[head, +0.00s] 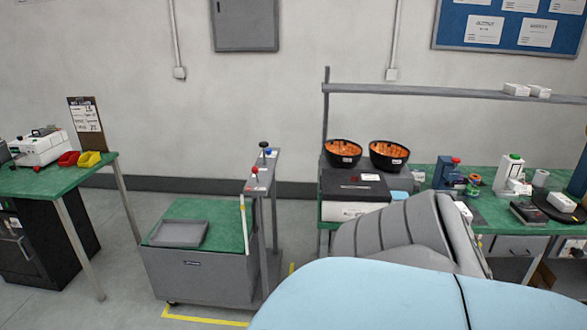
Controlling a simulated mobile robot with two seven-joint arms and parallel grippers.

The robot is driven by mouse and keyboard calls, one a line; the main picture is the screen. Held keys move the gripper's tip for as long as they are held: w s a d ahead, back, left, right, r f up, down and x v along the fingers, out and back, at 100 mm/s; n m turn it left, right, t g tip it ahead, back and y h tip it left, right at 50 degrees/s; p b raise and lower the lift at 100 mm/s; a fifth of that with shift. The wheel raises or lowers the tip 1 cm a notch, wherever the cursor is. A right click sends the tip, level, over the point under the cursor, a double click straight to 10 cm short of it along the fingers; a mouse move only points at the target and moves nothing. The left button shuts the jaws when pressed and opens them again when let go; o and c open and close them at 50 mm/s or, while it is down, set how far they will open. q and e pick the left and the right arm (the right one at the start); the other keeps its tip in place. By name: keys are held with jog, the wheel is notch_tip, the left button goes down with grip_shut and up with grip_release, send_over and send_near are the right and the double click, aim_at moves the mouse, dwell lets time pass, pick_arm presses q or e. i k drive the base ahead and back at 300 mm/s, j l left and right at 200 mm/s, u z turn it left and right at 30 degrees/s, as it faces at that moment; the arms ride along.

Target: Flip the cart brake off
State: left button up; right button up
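The cart (200,276) is a grey box on casters with a green top, standing on the floor left of centre. A narrow grey upright panel (262,180) rises at its right side. A shallow grey tray (179,234) lies on the cart's green top. Neither of my grippers is in view.
Yellow tape (205,320) marks the floor around the cart. A green table (62,180) stands left, with red and yellow items. A cluttered green bench (490,215) stands right, with two black bowls of orange parts (343,153) (389,155). Large grey and light-blue shapes cover the lower right.

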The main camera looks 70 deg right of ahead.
aim_at(255, 170)
jog(key=z, duration=2.05)
jog(key=i+j+u, duration=0.25)
jog(key=i, duration=0.75)
jog(key=i+j+u, duration=0.1)
jog(key=i+u, duration=0.15)
jog(key=i, duration=0.8)
